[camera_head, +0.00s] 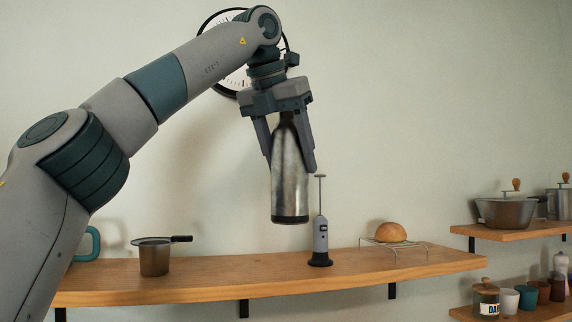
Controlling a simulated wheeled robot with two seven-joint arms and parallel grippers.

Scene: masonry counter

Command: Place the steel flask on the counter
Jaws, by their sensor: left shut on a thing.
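The steel flask (289,180) is a brushed metal bottle with a dark base and a dark top. It hangs upright between the fingers of my left gripper (291,160), which is shut on its upper part. The flask's base is above the wooden shelf board (210,277) in the picture, with a gap between them. The flask's neck is partly hidden by the gripper. I cannot tell which surface in view is the counter. My right gripper is not in view.
A grey frother (321,238) stands close to the flask's right. A small steel pot (154,258), a teal mug (90,244) and a bun (390,232) on a wire rack (412,245) are also on the board. Side shelves (515,231) hold pots, jars and cups. Board space left of the frother looks clear.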

